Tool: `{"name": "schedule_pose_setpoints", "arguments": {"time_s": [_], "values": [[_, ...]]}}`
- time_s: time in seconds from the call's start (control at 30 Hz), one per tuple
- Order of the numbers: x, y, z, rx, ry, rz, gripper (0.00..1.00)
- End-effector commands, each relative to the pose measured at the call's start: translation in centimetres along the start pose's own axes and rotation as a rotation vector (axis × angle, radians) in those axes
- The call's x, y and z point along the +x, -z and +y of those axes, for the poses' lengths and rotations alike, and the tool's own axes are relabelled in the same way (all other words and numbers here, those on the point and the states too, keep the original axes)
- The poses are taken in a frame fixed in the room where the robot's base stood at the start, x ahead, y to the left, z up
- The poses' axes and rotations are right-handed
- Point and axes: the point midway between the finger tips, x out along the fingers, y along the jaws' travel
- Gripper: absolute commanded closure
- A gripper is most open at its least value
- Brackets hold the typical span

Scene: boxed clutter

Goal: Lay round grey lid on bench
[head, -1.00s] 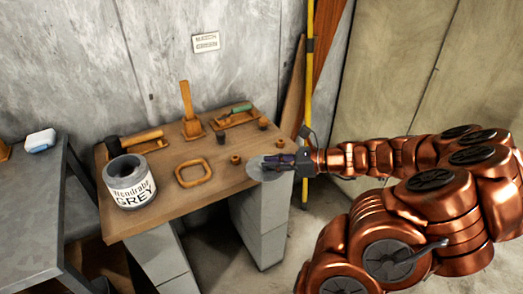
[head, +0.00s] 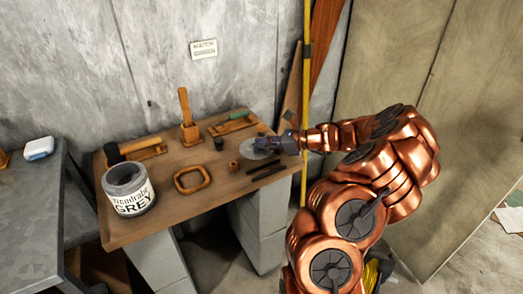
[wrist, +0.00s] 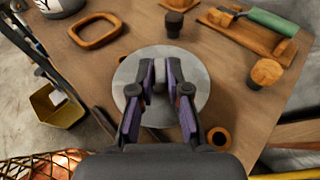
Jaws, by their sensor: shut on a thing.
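The round grey lid (head: 256,149) is a flat disc with a small raised grip in its middle, over the right part of the wooden bench (head: 222,172). My gripper (head: 277,143) is shut on this grip. In the wrist view the two fingers (wrist: 160,80) pinch it from both sides, and the lid's disc (wrist: 193,72) spreads out around the fingertips. The lid looks level and close to the bench top; I cannot tell whether it touches.
An open tin marked GREY (head: 130,190) stands at the bench's left. Two dark strips (head: 268,166) lie near the lid. The bench middle has free room.

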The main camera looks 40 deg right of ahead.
Motion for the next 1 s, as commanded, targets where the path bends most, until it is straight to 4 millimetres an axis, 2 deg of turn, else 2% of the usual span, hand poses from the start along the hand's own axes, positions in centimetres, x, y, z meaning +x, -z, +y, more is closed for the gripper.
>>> {"name": "schedule_pose_setpoints", "arguments": {"time_s": [0.27,0.53,1.0], "values": [[0.4,0.4,-0.8,-0.001,0.002,-0.001,1.0],[1.3,3.2,-0.7,0.001,0.002,0.0,1.0],[1.5,3.7,-0.7,-0.001,0.002,0.0,1.0]]}}
